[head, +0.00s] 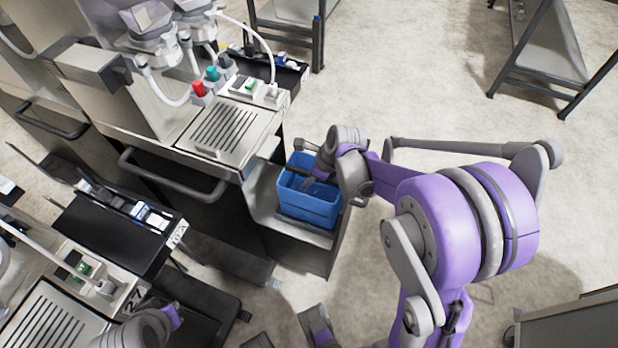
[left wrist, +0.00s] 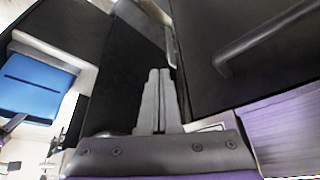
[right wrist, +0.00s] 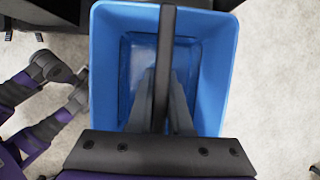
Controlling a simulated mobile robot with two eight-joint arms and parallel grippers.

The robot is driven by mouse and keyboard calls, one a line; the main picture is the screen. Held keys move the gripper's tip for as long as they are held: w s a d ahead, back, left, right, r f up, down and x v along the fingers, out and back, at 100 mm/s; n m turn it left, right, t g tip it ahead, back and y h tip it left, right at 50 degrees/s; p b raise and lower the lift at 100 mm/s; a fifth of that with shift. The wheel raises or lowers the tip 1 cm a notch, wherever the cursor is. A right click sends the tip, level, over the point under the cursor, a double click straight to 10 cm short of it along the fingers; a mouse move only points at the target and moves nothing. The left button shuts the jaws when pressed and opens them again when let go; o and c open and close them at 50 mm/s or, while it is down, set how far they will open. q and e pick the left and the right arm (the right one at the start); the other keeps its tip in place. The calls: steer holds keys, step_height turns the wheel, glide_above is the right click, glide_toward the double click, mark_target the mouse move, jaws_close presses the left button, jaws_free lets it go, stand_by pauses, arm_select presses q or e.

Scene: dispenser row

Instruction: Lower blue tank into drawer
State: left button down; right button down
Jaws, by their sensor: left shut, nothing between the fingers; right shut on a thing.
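The blue tank (head: 312,207) is an open-topped bin, upright at the pulled-out grey drawer (head: 262,190) of the middle dispenser. Its lower part is between or just above the drawer's walls; I cannot tell if it touches the drawer floor. My right gripper (head: 322,172) is over the tank. In the right wrist view, the fingers (right wrist: 160,95) are shut on the dark handle bar (right wrist: 165,55) across the tank (right wrist: 218,65), which looks empty. My left gripper (left wrist: 158,100) is shut and empty beside dark panels. The tank (left wrist: 30,85) shows at left in that view.
The dispenser's curved handle (head: 172,175) and drip grille (head: 222,132) are left of the tank. A second dispenser (head: 45,325) with a black tray (head: 115,235) stands at lower left. Metal-legged tables (head: 550,45) stand at the back.

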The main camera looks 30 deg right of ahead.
steer(key=shift+f+b, duration=0.9)
steer(key=shift+f, duration=0.25)
steer(key=c, duration=0.8)
jaws_free()
steer(key=shift+o, duration=0.2)
steer(key=p+v, duration=0.2)
steer(key=v, duration=0.9)
steer(key=shift+f, duration=0.1)
